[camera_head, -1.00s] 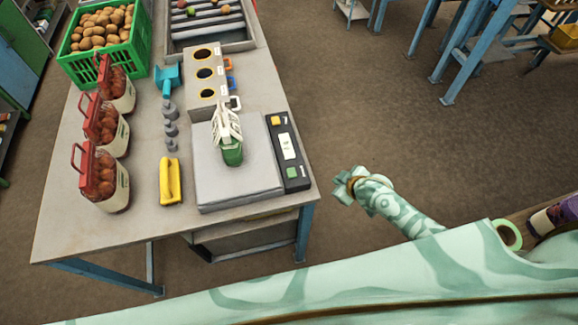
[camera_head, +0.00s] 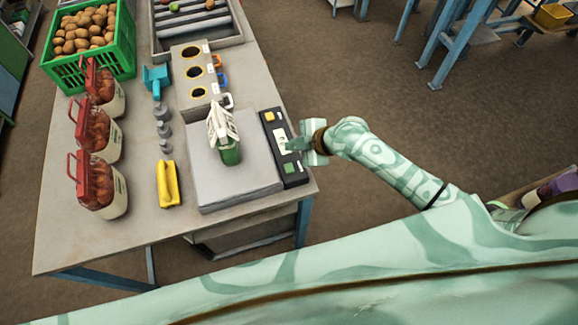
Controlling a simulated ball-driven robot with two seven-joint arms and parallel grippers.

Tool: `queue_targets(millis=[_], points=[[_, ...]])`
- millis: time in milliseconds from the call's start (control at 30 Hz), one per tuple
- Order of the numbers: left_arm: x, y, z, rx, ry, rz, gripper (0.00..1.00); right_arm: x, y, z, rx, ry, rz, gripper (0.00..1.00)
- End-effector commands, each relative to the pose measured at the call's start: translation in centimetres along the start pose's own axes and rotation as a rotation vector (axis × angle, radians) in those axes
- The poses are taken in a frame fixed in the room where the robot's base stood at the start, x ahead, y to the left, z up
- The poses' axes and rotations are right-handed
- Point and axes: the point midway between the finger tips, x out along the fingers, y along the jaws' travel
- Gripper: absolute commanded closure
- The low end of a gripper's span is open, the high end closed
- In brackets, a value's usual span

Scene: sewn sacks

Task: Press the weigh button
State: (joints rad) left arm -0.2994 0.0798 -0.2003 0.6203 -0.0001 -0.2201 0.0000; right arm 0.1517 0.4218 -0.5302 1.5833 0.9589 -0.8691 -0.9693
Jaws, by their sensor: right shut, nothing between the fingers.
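The scale's grey weighing plate (camera_head: 235,185) lies at the table's near right corner. A small green-and-white sack (camera_head: 228,150) stands upright on it. Along the plate's right side runs a black panel (camera_head: 297,181) with a yellow button (camera_head: 269,116) at its far end, a pale display (camera_head: 281,139) and a green button (camera_head: 290,168) at its near end. I cannot read any label on either button. My right gripper (camera_head: 293,146) is shut and empty, its tips over or just beside the display, between the two buttons. Whether it touches the panel I cannot tell. My left gripper is out of view.
On the table are a yellow tool (camera_head: 168,184), grey weights (camera_head: 163,130), a blue scoop (camera_head: 157,78), a box with three holes (camera_head: 196,82), red-topped sacks (camera_head: 97,187) and a green potato crate (camera_head: 122,52).

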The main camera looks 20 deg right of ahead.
Motion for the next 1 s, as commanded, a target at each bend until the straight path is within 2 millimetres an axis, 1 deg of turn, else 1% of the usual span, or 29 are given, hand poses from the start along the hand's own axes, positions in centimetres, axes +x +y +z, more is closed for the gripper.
queue_targets(millis=[133, 267, 467, 700, 900, 1000], points=[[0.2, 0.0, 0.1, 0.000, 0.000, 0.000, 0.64, 0.2, -0.1, 0.1, 0.001, 0.000, 0.000, 1.00], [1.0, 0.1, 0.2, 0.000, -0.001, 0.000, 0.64, 0.7, -0.5, 0.5, 0.002, -0.001, 0.000, 1.00], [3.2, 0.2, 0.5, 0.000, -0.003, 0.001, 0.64, 2.3, -1.7, 1.7, 0.002, -0.001, 0.000, 1.00], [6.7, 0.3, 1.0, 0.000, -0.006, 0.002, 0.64, 4.8, -3.5, 3.5, 0.004, 0.000, 0.001, 1.00], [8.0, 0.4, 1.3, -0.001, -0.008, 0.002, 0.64, 6.0, -4.4, 4.4, 0.002, -0.001, 0.001, 1.00], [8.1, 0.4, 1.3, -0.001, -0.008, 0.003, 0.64, 6.2, -4.5, 4.5, 0.002, -0.001, 0.001, 1.00]])
